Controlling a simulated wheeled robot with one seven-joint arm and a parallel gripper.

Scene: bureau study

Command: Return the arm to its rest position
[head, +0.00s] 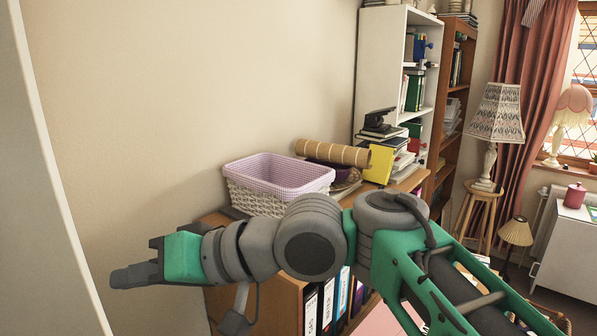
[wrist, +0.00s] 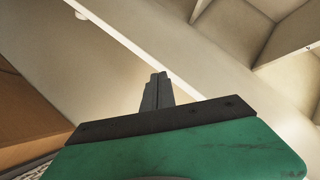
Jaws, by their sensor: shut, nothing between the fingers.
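My gripper (head: 134,276) is at the left end of my grey and green arm in the head view. It points left, towards the pale wall, and is apart from everything around it. Its fingers are together with nothing between them. The closed fingers (wrist: 157,92) also show in the wrist view, beyond the green gripper body. My arm reaches across the front of a low wooden bookcase and hides part of it.
A lined white basket (head: 257,202), a brown roll (head: 333,153) and stacked books stand on the low bookcase (head: 279,295), close behind my arm. A white shelf unit (head: 382,66) stands behind. A pale upright edge (head: 50,180) is at the left. A lamp (head: 497,115) stands at right.

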